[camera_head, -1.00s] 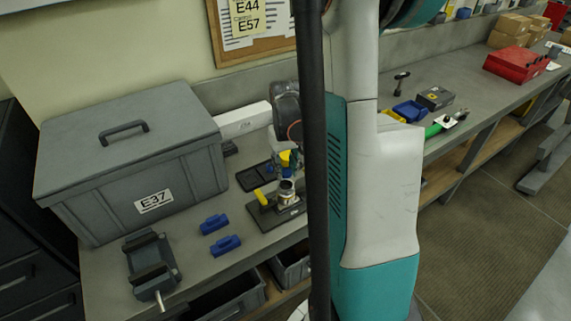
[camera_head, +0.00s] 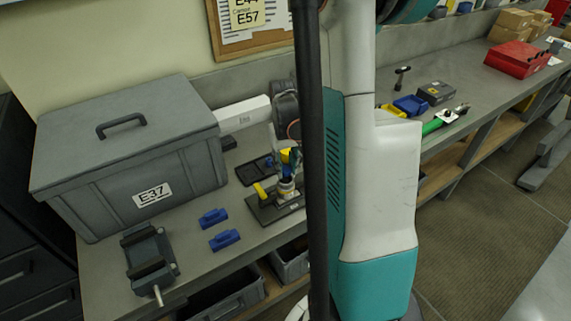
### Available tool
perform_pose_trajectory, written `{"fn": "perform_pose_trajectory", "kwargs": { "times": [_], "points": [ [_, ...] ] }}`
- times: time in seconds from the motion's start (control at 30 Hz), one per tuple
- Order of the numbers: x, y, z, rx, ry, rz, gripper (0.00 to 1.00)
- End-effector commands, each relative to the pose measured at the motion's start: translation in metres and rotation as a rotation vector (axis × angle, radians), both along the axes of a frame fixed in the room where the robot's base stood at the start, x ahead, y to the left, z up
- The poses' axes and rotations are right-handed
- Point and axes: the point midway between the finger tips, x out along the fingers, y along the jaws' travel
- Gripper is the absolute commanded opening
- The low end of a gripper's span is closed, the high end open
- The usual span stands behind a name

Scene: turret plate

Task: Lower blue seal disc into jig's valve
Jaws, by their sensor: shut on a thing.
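The jig (camera_head: 268,211) is a dark plate on the bench, left of the black post in the head view. Its valve (camera_head: 286,191) is a small pale metal fitting standing upright on it, with a yellow handle (camera_head: 260,191) to its left. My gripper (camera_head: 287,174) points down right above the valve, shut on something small. A bit of blue shows between the fingers and the valve top, which seems to be the blue seal disc. At this size I cannot tell whether the disc touches the valve or sits inside it.
A black tray (camera_head: 252,171) lies behind the jig. Two blue blocks (camera_head: 224,239) and a grey vise (camera_head: 150,262) are to the left, before a large grey case (camera_head: 130,150). My dark post hides the jig's right side.

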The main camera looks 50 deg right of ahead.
Motion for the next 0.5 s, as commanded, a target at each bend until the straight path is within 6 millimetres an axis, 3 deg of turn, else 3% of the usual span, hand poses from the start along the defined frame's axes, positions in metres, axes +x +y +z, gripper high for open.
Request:
{"fn": "perform_pose_trajectory", "kwargs": {
  "times": [0.5],
  "points": [
    [0.0,0.0,-0.014,0.0,0.0,0.0,0.16]
  ]
}}
